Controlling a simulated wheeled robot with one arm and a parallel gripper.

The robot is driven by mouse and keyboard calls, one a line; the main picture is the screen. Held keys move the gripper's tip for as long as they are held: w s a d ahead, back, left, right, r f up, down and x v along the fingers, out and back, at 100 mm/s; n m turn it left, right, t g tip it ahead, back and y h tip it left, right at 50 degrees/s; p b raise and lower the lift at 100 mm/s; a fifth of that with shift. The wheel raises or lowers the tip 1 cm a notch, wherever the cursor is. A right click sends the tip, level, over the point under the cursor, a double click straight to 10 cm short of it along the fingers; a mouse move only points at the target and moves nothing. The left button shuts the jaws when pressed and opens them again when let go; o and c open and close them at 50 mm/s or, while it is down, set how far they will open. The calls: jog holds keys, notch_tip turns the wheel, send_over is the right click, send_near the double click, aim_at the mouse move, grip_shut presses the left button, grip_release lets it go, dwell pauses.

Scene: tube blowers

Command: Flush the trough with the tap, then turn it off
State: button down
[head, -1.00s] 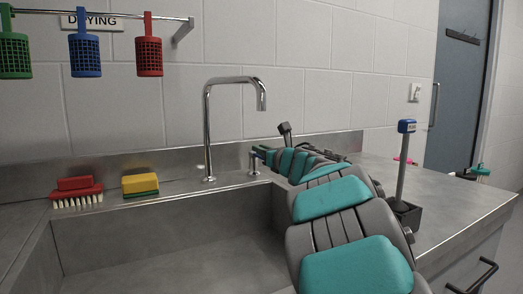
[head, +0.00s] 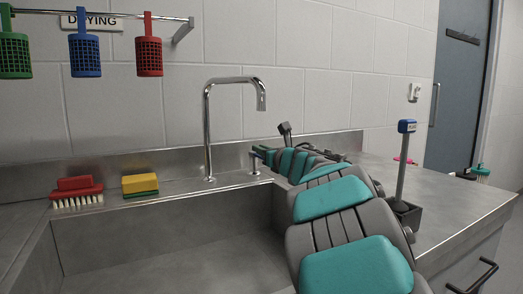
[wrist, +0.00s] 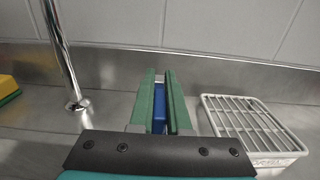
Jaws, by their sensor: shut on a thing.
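The tall chrome tap spout (head: 207,125) rises behind the steel trough (head: 170,240) and bends over it. No water shows from its mouth, and the part of the trough floor in view looks bare. The tap's short post (head: 254,163) stands right of the spout. My gripper (head: 260,150) is at the top of this post. In the wrist view, its green fingers (wrist: 160,105) are shut on a blue piece (wrist: 159,114), which looks like the tap's lever. The fingers hide most of the lever. The spout foot (wrist: 75,104) shows left of the fingers.
A red brush (head: 76,193) and a yellow-green sponge (head: 140,186) lie on the left ledge. A white wire rack (wrist: 252,122) stands close right of the fingers. A blue-topped tool (head: 404,165) stands upright in a dark holder on the right counter. Coloured baskets (head: 85,50) hang above.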

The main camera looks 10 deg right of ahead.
jog(key=shift+f+b, duration=0.1)
jog(key=shift+b, duration=0.2)
jog(key=shift+a+f+h+b, duration=0.1)
jog(key=shift+a+h+b, duration=0.05)
jog(key=shift+h+b, duration=0.35)
jog(key=shift+s+a+m+t+h+b, duration=0.1)
jog(key=shift+a+m+t+h+b, duration=0.2)
jog(key=shift+m+h+b, duration=0.4)
jog(key=m+h, duration=0.1)
jog(key=a+m+h+p, duration=0.1)
jog(key=shift+r+h, duration=0.3)
jog(key=shift+h, duration=0.1)
jog(key=shift+m+h, duration=0.4)
jog(key=shift+h, duration=0.3)
jog(key=shift+f, duration=0.1)
jog(key=c, duration=0.9)
grip_release()
jog(key=shift+s, duration=0.2)
